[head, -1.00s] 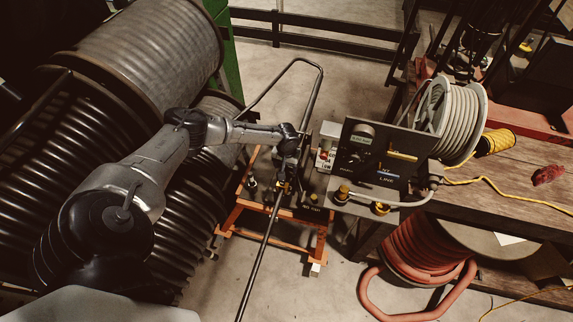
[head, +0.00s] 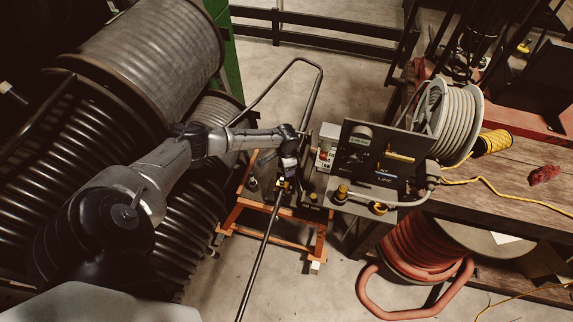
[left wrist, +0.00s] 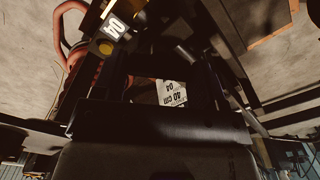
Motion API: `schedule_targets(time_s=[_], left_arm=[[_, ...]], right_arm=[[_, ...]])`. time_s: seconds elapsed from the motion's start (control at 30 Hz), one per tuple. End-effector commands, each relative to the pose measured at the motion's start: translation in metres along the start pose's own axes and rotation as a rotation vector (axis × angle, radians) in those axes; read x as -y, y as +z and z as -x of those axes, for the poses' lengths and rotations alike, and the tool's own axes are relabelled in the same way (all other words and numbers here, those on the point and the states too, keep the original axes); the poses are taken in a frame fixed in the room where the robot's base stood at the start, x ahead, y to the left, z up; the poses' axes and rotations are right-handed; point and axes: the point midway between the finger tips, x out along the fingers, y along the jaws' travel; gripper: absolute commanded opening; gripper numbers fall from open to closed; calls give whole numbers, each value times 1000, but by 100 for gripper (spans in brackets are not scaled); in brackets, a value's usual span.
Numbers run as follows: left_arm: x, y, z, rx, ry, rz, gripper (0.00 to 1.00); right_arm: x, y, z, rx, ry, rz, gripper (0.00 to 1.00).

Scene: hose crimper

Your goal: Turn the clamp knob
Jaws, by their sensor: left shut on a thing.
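My left gripper (head: 286,180) reaches down over the orange-framed stand and is shut at a small dark and yellow fitting beside the long dark bar (head: 264,245). The clamp knob is largely hidden by the gripper, so its shape and angle cannot be made out. My right gripper is in neither view.
The orange stand (head: 232,215) is on the floor. To its right are a dark control panel (head: 375,160), yellow-topped fittings (head: 380,208) and a wooden bench (head: 510,190) with a hose reel (head: 460,120). Large ribbed drums (head: 150,55) crowd the left. A red hose coil (head: 425,250) sits below the bench.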

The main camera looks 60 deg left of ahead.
Motion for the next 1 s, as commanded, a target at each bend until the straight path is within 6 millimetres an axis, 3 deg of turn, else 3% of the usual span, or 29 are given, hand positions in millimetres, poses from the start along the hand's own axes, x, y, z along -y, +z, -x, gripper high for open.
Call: schedule_targets(time_s=[1.0], left_arm=[[1,1,-2,3,-1,-966,42]], right_arm=[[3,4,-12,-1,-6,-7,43]])
